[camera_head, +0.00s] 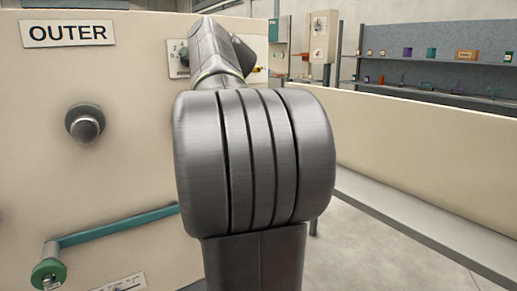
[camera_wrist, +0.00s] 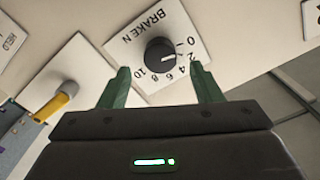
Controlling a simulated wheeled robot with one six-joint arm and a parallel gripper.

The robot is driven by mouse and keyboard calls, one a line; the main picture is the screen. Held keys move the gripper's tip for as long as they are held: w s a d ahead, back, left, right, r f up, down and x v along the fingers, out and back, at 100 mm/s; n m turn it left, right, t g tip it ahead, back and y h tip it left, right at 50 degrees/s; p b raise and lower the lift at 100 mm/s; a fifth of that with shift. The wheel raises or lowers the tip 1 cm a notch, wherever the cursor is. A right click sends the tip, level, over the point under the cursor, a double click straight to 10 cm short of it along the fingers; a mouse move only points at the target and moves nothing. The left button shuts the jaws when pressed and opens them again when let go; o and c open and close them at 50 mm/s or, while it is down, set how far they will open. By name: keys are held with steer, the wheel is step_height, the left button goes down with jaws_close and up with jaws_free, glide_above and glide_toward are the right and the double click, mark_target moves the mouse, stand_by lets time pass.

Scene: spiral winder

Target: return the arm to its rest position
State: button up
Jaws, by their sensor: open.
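My arm (camera_head: 255,165) fills the middle of the head view, raised in front of a cream panel, and hides my gripper there. In the wrist view my gripper (camera_wrist: 160,68) shows two green fingers spread apart with nothing held between them. A black dial knob (camera_wrist: 161,55) on a white plate marked "BRAKE N" lies beyond the fingertips, between them in the picture. Its pointer is near the low end of the scale, by 0 and 2. I cannot tell how far the fingertips are from the knob.
A yellow-tipped lever (camera_wrist: 56,106) sits left of the dial plate. In the head view, the cream panel (camera_head: 120,175) carries an "OUTER" sign (camera_head: 68,33), a round knob (camera_head: 86,124) and a green crank (camera_head: 118,225). A low wall (camera_head: 430,150) stands right; shelves (camera_head: 435,55) are behind it.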

steer(key=x, duration=0.4)
steer(key=shift+w+a, duration=0.15)
steer(key=shift+w, duration=0.05)
steer(key=b+v, duration=0.1)
steer(key=v, duration=1.3)
steer(key=w+a+m+p, duration=0.7)
steer(key=w+m+p, duration=0.4)
steer(key=m+p, duration=0.7)
steer(key=shift+w+a+m+p, duration=0.3)
steer(key=shift+m+p, duration=0.05)
steer(key=shift+m, duration=0.75)
